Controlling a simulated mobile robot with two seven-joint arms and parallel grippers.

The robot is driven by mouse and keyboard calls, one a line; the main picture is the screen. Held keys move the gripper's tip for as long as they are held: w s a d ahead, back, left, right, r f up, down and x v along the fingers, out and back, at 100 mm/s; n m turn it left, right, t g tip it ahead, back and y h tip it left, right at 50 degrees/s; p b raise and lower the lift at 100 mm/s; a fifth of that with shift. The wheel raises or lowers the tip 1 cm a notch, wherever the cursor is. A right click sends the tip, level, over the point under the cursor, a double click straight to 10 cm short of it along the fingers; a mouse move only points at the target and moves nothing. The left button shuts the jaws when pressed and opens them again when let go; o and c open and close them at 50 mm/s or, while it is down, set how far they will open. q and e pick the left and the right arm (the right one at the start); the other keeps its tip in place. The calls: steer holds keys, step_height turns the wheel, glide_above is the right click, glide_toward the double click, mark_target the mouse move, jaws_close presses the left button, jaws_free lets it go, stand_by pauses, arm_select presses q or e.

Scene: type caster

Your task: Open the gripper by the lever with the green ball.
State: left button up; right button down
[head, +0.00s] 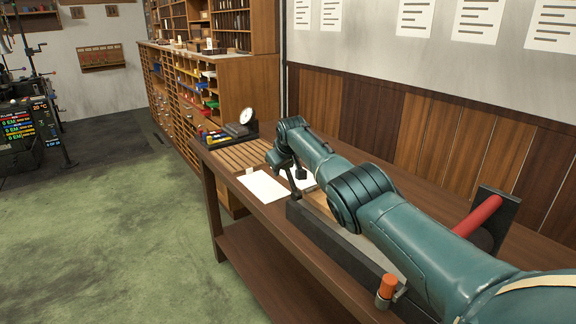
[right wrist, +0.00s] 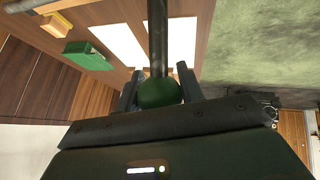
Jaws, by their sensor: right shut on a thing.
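The green ball (right wrist: 160,93) sits at the end of a dark lever rod (right wrist: 158,40) in the right wrist view. My right gripper (right wrist: 157,82) has one finger on each side of the ball and is shut on it. In the head view my right gripper (head: 294,180) is at the far end of my arm, above the bench; the ball is not distinguishable there. My left gripper is in neither view.
The wooden bench (head: 262,294) carries white sheets (head: 263,187), a dial gauge (head: 246,116), a red cylinder (head: 478,216) and an orange knob (head: 387,286). A green block (right wrist: 88,56) shows in the right wrist view. A drawer cabinet (head: 190,88) stands behind. Green floor at left is clear.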

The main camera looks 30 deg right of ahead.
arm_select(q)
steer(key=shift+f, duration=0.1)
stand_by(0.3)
arm_select(e)
steer(key=c, duration=0.9)
jaws_free()
steer(key=shift+w+f, duration=0.1)
steer(key=shift+w, duration=0.05)
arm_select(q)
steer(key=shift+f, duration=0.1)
arm_select(e)
steer(key=shift+r+p, duration=0.4)
steer(key=shift+p, duration=0.3)
steer(key=p+v, duration=0.2)
steer(key=p, duration=0.1)
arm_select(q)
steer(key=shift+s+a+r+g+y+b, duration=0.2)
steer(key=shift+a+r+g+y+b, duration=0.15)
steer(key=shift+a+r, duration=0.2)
arm_select(e)
steer(key=shift+v, duration=5.3)
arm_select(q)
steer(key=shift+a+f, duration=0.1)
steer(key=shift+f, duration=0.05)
arm_select(e)
steer(key=shift+f, duration=0.1)
